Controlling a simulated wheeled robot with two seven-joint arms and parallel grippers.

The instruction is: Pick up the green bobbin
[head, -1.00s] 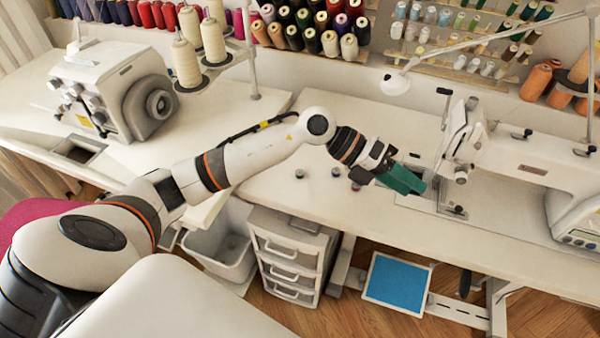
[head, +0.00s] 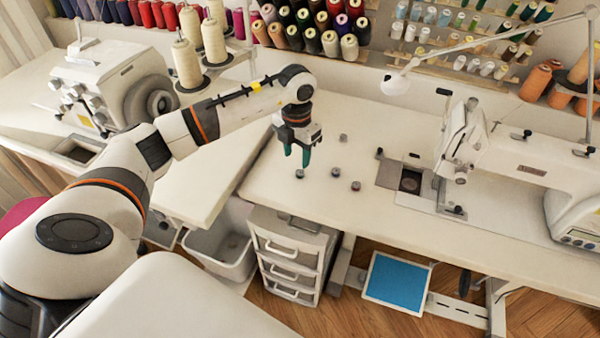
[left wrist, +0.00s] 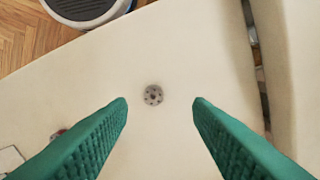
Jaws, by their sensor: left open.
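A small bobbin with a dark greenish side (head: 300,173) lies on the white sewing table near its left front part; I take it for the green one, though its colour is hard to tell. In the left wrist view a bobbin's grey, holed top face (left wrist: 153,95) shows between the fingertips and beyond them. My left gripper (head: 297,155) points down above this bobbin, open and empty, its green ribbed fingers apart. The fingers also show in the left wrist view (left wrist: 160,102). My right gripper is not in view.
Other small bobbins stand to the right: one (head: 336,172), a reddish one (head: 356,186), and one farther back (head: 343,138). A sewing machine (head: 520,165) stands at the right. A narrow gap separates the two tables. White drawers (head: 290,255) stand below.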

